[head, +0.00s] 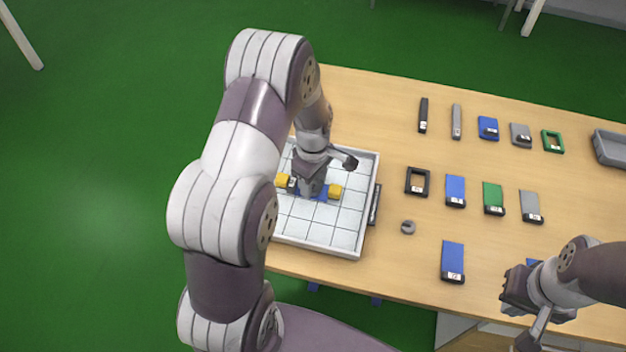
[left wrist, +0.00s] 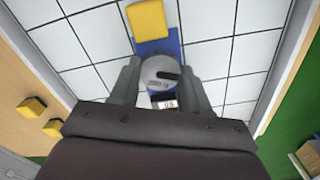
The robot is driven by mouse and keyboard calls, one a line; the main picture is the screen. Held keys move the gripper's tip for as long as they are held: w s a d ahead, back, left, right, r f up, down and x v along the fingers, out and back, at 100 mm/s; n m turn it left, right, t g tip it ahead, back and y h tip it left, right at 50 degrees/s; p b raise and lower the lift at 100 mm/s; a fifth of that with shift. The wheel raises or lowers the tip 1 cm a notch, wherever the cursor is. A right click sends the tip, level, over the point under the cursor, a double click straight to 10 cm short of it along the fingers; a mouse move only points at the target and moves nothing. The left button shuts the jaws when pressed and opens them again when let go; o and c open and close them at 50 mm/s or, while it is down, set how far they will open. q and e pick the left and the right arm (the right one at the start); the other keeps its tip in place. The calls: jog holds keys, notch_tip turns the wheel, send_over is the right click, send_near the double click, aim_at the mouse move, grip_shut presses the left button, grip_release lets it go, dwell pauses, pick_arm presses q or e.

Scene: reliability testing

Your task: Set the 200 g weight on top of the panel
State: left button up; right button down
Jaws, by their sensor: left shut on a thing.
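The tray (head: 330,237) with a white tiled floor stands on the left part of the table. A blue panel (head: 320,194) lies in it with a yellow block (head: 335,191) and another yellow block (head: 282,180) at its ends. The panel also shows in the left wrist view (left wrist: 172,41). My left gripper (head: 308,190) points down over the panel. It is shut on a grey slotted weight (left wrist: 160,72), which is over the panel; I cannot tell whether it touches. My right gripper (head: 513,290) is at the table's front right, its jaws unclear.
A small grey slotted piece (head: 408,227) lies right of the tray. Several blue, green, grey and black parts, such as a blue plate (head: 453,260), lie across the table. A grey bin (head: 610,148) is at the far right. Two yellow blocks (left wrist: 42,117) lie outside the tray.

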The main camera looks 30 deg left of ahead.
pick_arm(q)
jog(key=shift+f, duration=0.1)
jog(key=o, duration=1.2)
notch_tip(320, 180, up, 12)
jog(key=s+d+m+t, duration=0.1)
jog(key=s+d+m, duration=0.3)
jog(key=s+m, duration=0.35)
jog(key=s+d+m, duration=0.5)
jog(key=s+m, duration=0.1)
jog(key=m, duration=0.3)
jog(key=r+p, duration=0.5)
jog(key=shift+s+a, duration=0.15)
jog(key=shift+a, duration=0.1)
